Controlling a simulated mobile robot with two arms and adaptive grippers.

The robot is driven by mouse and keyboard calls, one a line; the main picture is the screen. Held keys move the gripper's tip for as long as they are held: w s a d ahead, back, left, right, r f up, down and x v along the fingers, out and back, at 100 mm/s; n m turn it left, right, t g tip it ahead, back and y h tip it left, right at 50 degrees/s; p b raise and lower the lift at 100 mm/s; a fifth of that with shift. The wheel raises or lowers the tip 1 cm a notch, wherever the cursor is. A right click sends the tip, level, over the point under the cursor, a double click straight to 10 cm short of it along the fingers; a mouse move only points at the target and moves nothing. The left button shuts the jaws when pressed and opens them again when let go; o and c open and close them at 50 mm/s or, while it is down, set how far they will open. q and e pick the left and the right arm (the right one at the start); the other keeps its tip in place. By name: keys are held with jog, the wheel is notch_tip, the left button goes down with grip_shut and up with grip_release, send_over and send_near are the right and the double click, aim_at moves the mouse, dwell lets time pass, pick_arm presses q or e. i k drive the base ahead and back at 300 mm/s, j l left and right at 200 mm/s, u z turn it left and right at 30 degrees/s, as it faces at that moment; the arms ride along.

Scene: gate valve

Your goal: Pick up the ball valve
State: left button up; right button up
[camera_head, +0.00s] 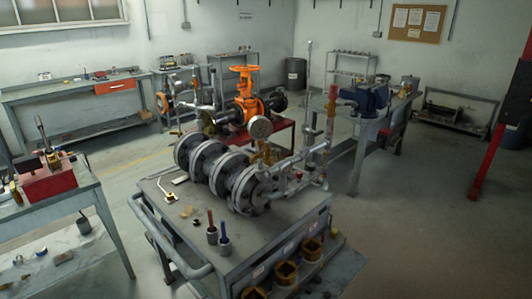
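An orange gate valve (247,98) with a handwheel on top stands upright behind the cart, near the middle of the picture. A small pale piece with a brass-coloured end (166,191) lies on the left part of the cart top; it may be the ball valve, but it is too small to tell. A yellow-brass fitting (264,153) sits in the pipework behind the grey flanges and is partly hidden. Neither of my grippers is in view.
The grey cart (185,255) carries a row of flanges (222,168), a gauge (261,128) and two cups with handled tools (218,238). Benches stand left and behind. A blue vise (368,99) is on the right bench. The right floor (440,225) is clear.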

aim_at(267, 149)
jog(key=i+l+u, duration=0.45)
jog(key=l, duration=0.4)
jog(key=i+l+u, duration=0.4)
jog(key=l, duration=0.6)
jog(key=i+l+u, duration=0.1)
jog(key=l+u, duration=0.35)
jog(key=l, duration=0.6)
jog(key=l+u, duration=0.4)
jog(key=l, duration=0.7)
jog(key=k+l+u, duration=0.2)
jog(key=l+u, duration=0.25)
jog(key=l, duration=0.65)
jog(key=l+u, duration=0.35)
jog(key=l, duration=0.5)
jog(key=k+l+u, duration=0.1)
jog(key=l+u, duration=0.3)
jog(key=l, duration=0.45)
